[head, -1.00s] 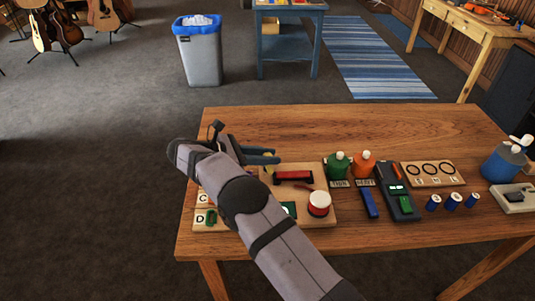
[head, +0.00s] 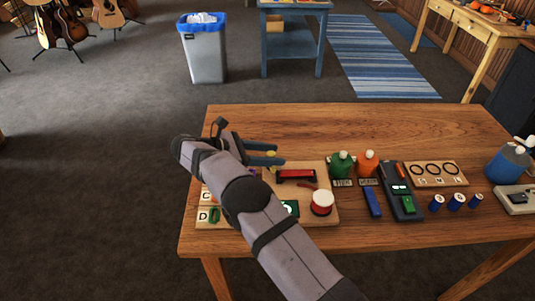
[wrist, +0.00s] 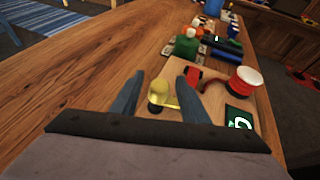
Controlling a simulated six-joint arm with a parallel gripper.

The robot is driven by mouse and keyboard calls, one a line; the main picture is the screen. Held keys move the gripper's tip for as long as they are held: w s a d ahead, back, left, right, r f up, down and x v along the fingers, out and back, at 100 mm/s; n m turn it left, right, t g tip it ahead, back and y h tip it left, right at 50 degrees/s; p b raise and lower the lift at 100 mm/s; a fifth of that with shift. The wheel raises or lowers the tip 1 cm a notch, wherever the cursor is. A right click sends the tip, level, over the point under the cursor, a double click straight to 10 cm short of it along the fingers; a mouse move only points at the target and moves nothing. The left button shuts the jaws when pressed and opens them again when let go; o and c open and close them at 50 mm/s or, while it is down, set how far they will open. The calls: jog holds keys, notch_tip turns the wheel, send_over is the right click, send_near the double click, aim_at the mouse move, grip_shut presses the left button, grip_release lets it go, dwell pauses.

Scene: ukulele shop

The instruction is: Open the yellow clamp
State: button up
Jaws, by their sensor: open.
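My gripper (wrist: 160,72) is open, with one blue-grey finger on each side of the yellow knob. I cannot tell whether either finger touches it. In the head view my gripper (head: 279,154) reaches over the board's left back corner, and a bit of yellow shows between its fingers. My arm hides much of the clamp and the board's left part there.
The board also bears a red block (head: 296,175), a red-and-white cylinder (head: 322,203) and a green card (head: 291,208). Green (head: 342,164) and orange (head: 367,163) bottles stand to the right. The table's (head: 380,118) back strip is clear.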

aim_at(269, 154)
jog(key=shift+v, duration=2.65)
jog(key=shift+s+a+r+p, duration=0.15)
jog(key=shift+a+r+p, duration=0.2)
jog(key=shift+a+p, duration=0.25)
jog(key=shift+s+a+p, duration=0.15)
jog(key=shift+a+p, duration=0.05)
jog(key=shift+p, duration=0.2)
